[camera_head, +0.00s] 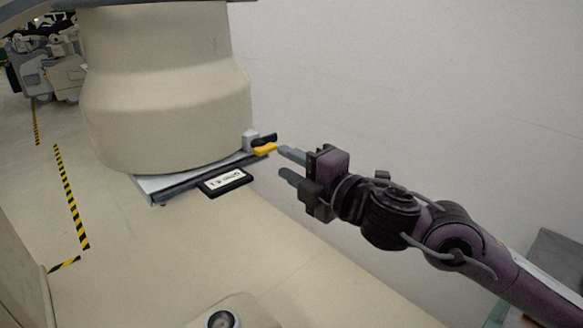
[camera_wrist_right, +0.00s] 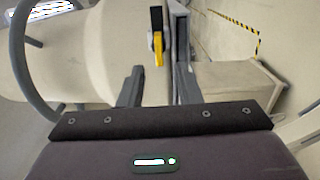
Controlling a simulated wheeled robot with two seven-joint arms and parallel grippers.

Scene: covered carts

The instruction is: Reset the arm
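My right gripper (camera_head: 283,162) reaches in from the right in the head view, its two grey fingers apart with nothing between them. It also shows in the right wrist view (camera_wrist_right: 160,88), where a clear gap lies between the fingers. A yellow handle (camera_head: 265,149) with a black part beside it sits at the edge of the large beige covered cart (camera_head: 165,95), just beyond the upper fingertip. In the wrist view the yellow handle (camera_wrist_right: 158,48) appears beyond the gap between the fingers. I cannot tell whether a finger touches it. My left gripper is not in view.
A black-framed label (camera_head: 225,182) sits by the cart's metal base (camera_head: 165,192). A white wall (camera_head: 400,80) stands behind my right arm. Yellow-black floor tape (camera_head: 70,195) runs at the left. Grey equipment (camera_head: 50,70) stands at the far left. The floor in front is mostly clear.

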